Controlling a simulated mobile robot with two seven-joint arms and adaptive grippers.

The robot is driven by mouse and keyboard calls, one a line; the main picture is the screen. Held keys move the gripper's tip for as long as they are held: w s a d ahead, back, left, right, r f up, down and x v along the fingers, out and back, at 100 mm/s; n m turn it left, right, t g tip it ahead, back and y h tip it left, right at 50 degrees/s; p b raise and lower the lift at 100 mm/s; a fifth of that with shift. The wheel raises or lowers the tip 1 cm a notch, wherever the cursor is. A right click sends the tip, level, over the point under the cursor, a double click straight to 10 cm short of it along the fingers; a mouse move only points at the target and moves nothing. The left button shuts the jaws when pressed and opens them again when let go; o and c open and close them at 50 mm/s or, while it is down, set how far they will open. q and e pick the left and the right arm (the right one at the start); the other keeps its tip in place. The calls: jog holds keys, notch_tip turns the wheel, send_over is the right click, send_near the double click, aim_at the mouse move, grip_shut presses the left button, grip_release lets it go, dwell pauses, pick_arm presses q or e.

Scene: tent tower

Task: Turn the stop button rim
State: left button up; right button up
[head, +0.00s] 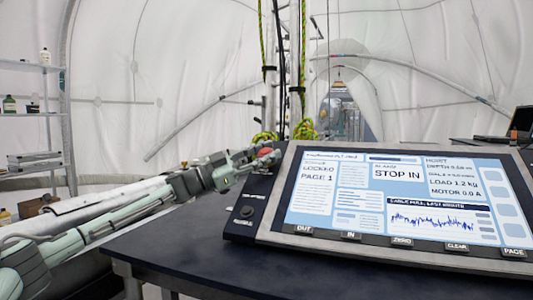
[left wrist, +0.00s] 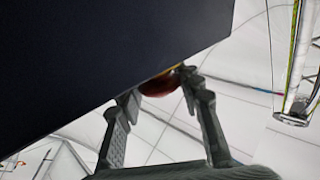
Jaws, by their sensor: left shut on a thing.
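The red stop button (head: 265,152) sits at the upper left corner of the dark control panel (head: 262,190), beside the screen (head: 400,200). The screen reads "STOP IN". My left gripper (head: 262,160) reaches in from the left and is shut on the button's rim. In the left wrist view the red button (left wrist: 160,84) lies between the two fingertips of my left gripper (left wrist: 160,88), with a bit of yellow beside it. The dark panel hides part of the button there. My right gripper is not in view.
The panel stands on a dark table (head: 180,245). A black knob (head: 246,211) and labelled keys such as "ZERO" (head: 401,241) are on the panel. A laptop (head: 522,122) stands at the back right. Shelves (head: 35,110) stand at the far left. A mast with ropes (head: 297,80) rises behind.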

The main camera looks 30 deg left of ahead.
pick_arm(q)
jog(key=m+g+h, duration=0.1)
jog(key=m+g, duration=0.1)
jog(key=m+g+h, duration=0.1)
jog(key=m+g, duration=0.1)
jog(key=g, duration=0.1)
jog(key=shift+r+h, duration=0.15)
jog(key=shift+h, duration=0.25)
jog(key=shift+m+g+h, duration=0.3)
jog(key=shift+m+g, duration=0.9)
jog(key=shift+g, duration=0.4)
jog(key=shift+f+m+g, duration=0.25)
jog(key=shift+m+g, duration=0.25)
jog(key=shift+g, duration=0.4)
jog(key=o, duration=1.2)
jog(key=shift+s, duration=0.1)
